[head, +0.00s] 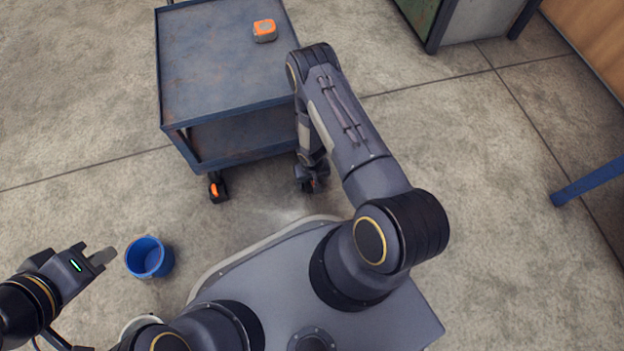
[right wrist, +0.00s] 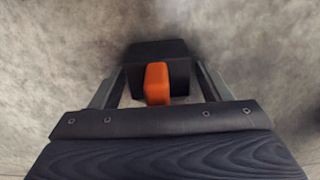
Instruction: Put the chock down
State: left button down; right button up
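The chock, a black block with an upright orange grip (right wrist: 157,83), sits between the spread fingers of my right gripper (right wrist: 158,88) in the right wrist view. Bare gaps show on both sides of the orange grip, and a dark shadow lies around the block. Whether the block rests fully on the floor is hard to tell. In the head view my right gripper (head: 312,184) is low by the cart's near right corner, and only a speck of orange shows there. My left gripper (head: 100,257) is over the floor at the lower left, holding nothing visible; its finger gap is unclear.
The blue cart (head: 215,75) stands ahead, with an orange tape measure (head: 264,31) on top. A black and orange piece (head: 216,188) is at its near left wheel. A blue bucket (head: 149,257) stands near my left gripper. Floor at right is clear up to a blue bar (head: 590,183).

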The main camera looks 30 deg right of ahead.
notch_tip(320, 180, up, 12)
jog(key=p, duration=0.5)
jog(key=shift+r, duration=0.15)
dwell(0.4)
